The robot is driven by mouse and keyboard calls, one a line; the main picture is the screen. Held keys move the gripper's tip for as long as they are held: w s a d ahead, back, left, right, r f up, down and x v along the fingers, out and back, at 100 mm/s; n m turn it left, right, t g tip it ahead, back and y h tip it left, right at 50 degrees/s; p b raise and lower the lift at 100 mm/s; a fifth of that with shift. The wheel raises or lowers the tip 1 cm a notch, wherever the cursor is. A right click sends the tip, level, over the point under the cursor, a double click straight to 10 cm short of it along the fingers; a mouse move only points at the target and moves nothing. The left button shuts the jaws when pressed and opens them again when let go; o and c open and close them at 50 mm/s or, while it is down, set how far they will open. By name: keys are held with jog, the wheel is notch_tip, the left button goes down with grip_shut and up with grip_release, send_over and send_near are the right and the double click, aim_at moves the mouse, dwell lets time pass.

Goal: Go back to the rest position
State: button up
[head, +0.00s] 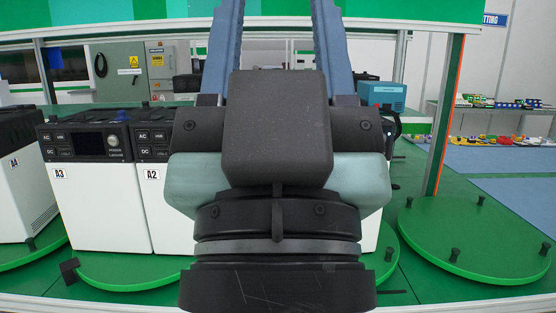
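My own arm fills the middle of the head view, close to the camera. Its dark joint housings and pale green-grey shells stand upright, and two blue-grey link bars rise out of the top of the picture. The fingers of my gripper do not show, so I cannot see whether it holds anything.
White power units labelled A3 (98,205) and A2 (170,230) stand behind my arm, with another white unit (22,195) at far left. An empty green turntable (475,240) with black pegs lies at right. An orange-edged post (440,120) stands behind it.

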notch_tip(320, 180, up, 17)
jog(key=p, duration=1.4)
jog(key=shift+f, duration=0.15)
